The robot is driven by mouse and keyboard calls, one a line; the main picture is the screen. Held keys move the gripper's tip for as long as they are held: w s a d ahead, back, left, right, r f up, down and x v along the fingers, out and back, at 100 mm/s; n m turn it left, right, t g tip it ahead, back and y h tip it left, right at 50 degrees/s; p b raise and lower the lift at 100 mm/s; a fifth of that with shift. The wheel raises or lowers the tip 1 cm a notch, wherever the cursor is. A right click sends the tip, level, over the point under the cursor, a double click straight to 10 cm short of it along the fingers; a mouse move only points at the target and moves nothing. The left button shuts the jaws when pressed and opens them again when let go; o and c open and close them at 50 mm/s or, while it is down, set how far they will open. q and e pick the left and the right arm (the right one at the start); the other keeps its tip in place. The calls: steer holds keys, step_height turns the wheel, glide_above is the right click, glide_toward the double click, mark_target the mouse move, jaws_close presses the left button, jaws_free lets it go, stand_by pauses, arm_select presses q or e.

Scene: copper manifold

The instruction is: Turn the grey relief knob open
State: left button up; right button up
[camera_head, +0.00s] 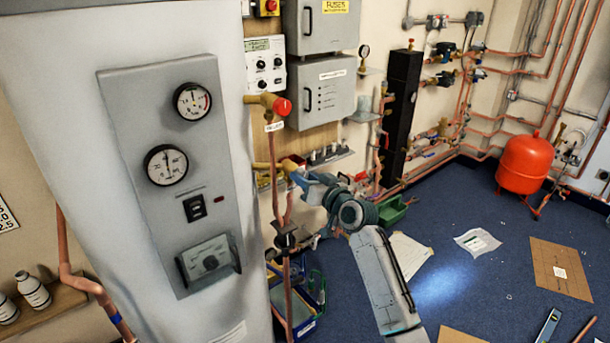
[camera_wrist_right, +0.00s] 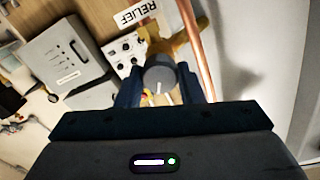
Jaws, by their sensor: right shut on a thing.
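The grey relief knob (camera_wrist_right: 160,74) shows in the right wrist view, round with a pale pointer line on its face. It sits on a brass valve body (camera_wrist_right: 182,40) beside a copper pipe. A white label reading RELIEF (camera_wrist_right: 137,12) is close to it. My right gripper (camera_wrist_right: 165,88) has its dark blue fingers on both sides of the knob, shut on it. In the head view my right gripper (camera_head: 299,173) is at the brass fitting (camera_head: 268,166) right of the white cylinder, and it mostly hides the knob. My left gripper is not in view.
A red-capped brass valve (camera_head: 282,107) sits above my right gripper. Copper pipe (camera_head: 288,290) runs below it. The white cylinder (camera_head: 75,150) with its gauge panel (camera_head: 165,230) stands close on the left. Grey wall boxes (camera_head: 322,92) are behind. Blue floor (camera_head: 455,285) is partly open at right.

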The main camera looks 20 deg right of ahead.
steer(key=m+p, duration=0.2)
steer(key=m, duration=0.3)
steer(key=shift+m+p, duration=0.4)
stand_by(0.4)
steer(key=o, duration=1)
steer(key=b+v, duration=0.2)
steer(key=v, duration=0.8)
steer(key=shift+s+d+b, duration=0.2)
steer(key=shift+s+b, duration=0.1)
steer(key=shift+s, duration=0.05)
